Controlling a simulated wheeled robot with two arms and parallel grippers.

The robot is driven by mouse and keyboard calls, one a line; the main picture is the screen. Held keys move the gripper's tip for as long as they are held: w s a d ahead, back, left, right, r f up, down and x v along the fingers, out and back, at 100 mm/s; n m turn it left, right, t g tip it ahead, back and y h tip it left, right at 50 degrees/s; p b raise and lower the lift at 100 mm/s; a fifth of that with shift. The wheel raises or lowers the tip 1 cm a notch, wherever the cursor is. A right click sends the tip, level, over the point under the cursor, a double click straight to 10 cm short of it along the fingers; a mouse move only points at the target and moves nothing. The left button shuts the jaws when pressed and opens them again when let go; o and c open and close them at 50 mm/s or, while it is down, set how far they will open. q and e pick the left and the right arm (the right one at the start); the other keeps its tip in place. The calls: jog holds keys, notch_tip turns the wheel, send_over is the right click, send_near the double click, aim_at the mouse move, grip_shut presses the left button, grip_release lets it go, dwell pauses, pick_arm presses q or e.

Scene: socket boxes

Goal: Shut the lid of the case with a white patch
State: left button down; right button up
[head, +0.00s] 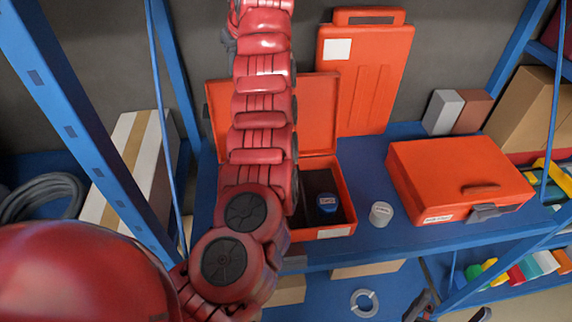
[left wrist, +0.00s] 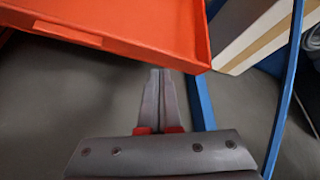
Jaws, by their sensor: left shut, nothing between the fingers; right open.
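The open orange case (head: 346,192) stands on the blue shelf with a white patch (head: 333,233) on its front. Its lid (head: 312,105) is raised at the back. My left arm crosses in front and hides part of the case and lid. My right gripper (head: 448,308) is open and empty, low at the bottom edge, partly cut off.
A closed orange case (head: 455,175) lies at right; another orange case (head: 367,75) stands upright behind, with a white label. A grey-white cylinder (head: 381,213) stands beside the open case. Boxes (head: 443,110) stand at back right. A blue post (head: 75,115) rises at left.

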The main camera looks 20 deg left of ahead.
pick_arm(q)
jog(key=shift+f+b, duration=0.4)
jog(key=shift+f, duration=0.2)
